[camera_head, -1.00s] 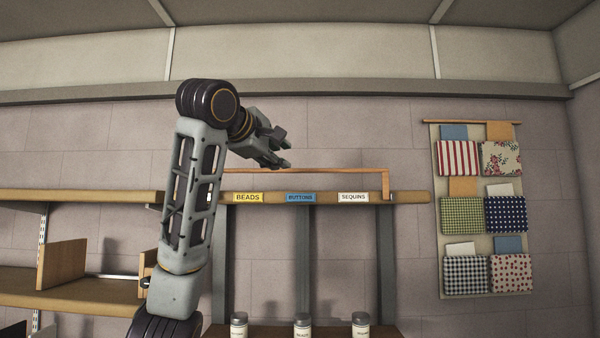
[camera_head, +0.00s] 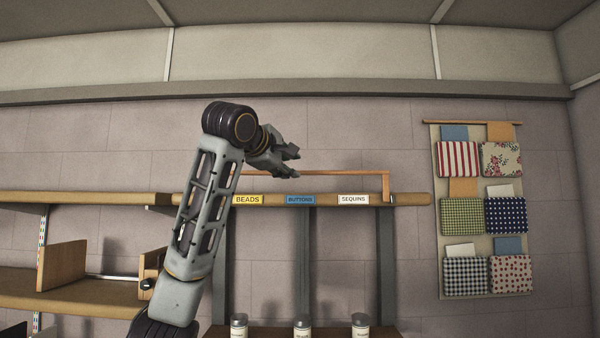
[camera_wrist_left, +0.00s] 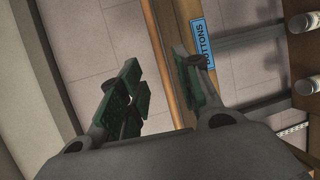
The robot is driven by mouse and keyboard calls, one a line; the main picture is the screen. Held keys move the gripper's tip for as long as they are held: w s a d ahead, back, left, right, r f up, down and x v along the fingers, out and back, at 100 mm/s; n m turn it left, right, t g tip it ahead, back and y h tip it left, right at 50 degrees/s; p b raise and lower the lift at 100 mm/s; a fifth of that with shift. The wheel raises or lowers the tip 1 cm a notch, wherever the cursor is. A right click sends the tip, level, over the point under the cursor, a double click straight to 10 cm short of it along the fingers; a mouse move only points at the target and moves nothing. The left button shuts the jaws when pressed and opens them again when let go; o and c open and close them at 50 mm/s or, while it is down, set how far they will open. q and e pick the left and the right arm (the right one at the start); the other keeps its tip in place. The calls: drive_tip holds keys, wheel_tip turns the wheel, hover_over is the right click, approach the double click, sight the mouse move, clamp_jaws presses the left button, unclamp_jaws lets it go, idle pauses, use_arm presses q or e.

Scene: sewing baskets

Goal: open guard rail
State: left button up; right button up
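The guard rail (camera_head: 340,173) is a thin orange-brown wooden bar above the front of the labelled shelf board (camera_head: 415,198), with a short upright at its right end. Its left part is hidden behind my left arm. My left gripper (camera_head: 297,162) is just above the rail's middle, fingers pointing right. In the left wrist view the left gripper (camera_wrist_left: 165,90) has its green-padded fingers apart, with nothing held. A wooden strip runs slantwise past the right finger, beside the blue BUTTONS label (camera_wrist_left: 203,42). I cannot tell whether a finger touches the rail. My right gripper is not in view.
BEADS (camera_head: 248,199), BUTTONS (camera_head: 300,199) and SEQUINS (camera_head: 353,198) labels mark the board. Three jars (camera_head: 302,326) stand on a lower shelf. Wooden shelves (camera_head: 80,198) are at left, a fabric pocket hanging (camera_head: 482,210) at right. The wall above is clear.

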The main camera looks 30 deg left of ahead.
use_arm(q)
drive_tip(key=p+x, duration=0.1)
drive_tip(key=x, duration=0.6)
drive_tip(key=shift+w+p, duration=0.35)
drive_tip(key=shift+p, duration=0.05)
drive_tip(key=shift+w+f, duration=0.15)
drive_tip(key=shift+w, duration=0.1)
use_arm(e)
drive_tip(key=shift+s+a+r, duration=0.15)
drive_tip(key=shift+s+r, duration=0.05)
drive_tip(key=shift+r, duration=0.3)
drive_tip(key=shift+s+a+r, duration=0.15)
drive_tip(key=shift+s+r, duration=0.05)
drive_tip(key=shift+r, duration=0.3)
use_arm(q)
drive_tip(key=shift+c, duration=0.2)
clamp_jaws()
use_arm(e)
drive_tip(key=shift+w+a, duration=0.1)
drive_tip(key=shift+a, duration=0.35)
